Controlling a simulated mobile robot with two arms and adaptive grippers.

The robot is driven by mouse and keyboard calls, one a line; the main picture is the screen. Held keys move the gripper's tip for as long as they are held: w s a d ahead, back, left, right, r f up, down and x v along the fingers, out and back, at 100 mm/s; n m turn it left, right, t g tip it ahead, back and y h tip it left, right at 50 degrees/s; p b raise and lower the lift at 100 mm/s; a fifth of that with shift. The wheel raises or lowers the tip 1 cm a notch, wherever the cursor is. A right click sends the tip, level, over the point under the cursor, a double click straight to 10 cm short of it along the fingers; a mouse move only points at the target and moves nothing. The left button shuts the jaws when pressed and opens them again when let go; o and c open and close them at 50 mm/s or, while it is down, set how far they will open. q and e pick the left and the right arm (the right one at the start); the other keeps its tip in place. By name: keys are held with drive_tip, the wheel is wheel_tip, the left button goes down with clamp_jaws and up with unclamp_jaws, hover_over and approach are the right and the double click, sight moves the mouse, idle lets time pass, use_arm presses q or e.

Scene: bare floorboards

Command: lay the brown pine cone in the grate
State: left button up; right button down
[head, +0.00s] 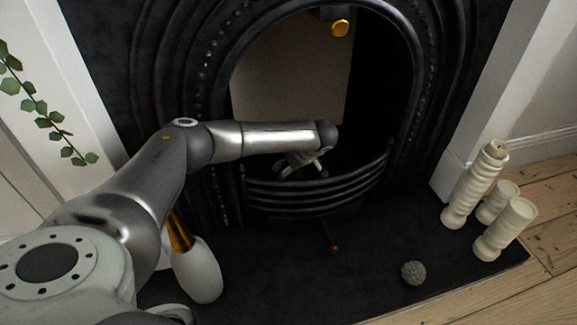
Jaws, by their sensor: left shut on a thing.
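The black grate (318,194) with curved bars stands at the front of the fireplace opening. My left gripper (303,167) is over the grate, just behind its top bar, pointing down. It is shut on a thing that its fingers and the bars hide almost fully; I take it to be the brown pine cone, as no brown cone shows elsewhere. Whether it touches the grate's floor I cannot tell. A grey, round, knobbly cone-like thing (413,272) lies on the dark hearth at the lower right. My right gripper is not in view.
Several cream candle-like pillars (476,184) stand at the hearth's right edge. A white rounded vase-like object (197,273) stands at lower left, partly behind my arm. A gold knob (340,28) is at the arch top.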

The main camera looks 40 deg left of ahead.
use_arm(q)
drive_tip(key=shift+f, duration=0.55)
drive_tip(key=o, duration=0.9)
